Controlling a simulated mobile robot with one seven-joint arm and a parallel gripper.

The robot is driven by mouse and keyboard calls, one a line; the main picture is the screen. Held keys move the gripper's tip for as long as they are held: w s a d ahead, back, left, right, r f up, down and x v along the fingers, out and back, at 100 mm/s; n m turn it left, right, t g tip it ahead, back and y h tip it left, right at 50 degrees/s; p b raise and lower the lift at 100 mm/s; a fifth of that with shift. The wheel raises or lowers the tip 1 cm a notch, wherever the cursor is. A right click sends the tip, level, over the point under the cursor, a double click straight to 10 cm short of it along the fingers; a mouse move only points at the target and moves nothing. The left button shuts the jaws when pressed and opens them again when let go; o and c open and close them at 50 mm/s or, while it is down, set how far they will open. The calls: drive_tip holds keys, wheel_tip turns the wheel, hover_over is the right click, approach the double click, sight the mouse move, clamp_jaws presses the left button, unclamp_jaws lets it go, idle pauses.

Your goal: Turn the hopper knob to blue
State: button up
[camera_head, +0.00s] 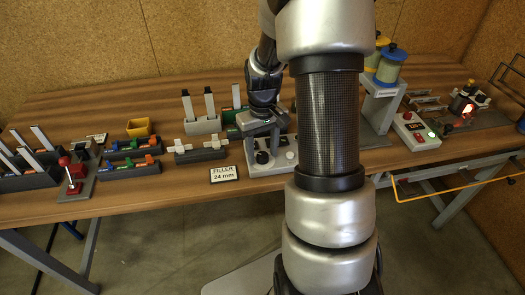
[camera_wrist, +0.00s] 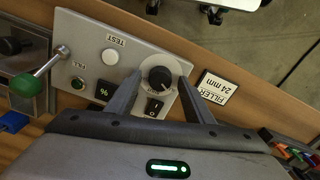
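A round black knob (camera_wrist: 158,77) with a light pointer mark sits on a pale ring on the grey control panel (camera_wrist: 80,40). I cannot tell whether this is the hopper knob, and no blue mark is readable beside it. My gripper (camera_wrist: 161,79) is open, with one finger on each side of the knob and a visible gap to it. In the head view my gripper (camera_head: 262,130) points down over the panel. Two hoppers, one with a yellow lid and one with a blue-green lid (camera_head: 391,50), stand at the right, partly behind my arm.

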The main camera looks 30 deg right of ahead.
sight(262, 155)
wheel_tip(262, 155, up, 17)
drive_tip(key=p, duration=0.1)
drive_tip(key=shift+r+p, duration=0.2)
drive_tip(key=shift+p, duration=0.2)
idle(0.5)
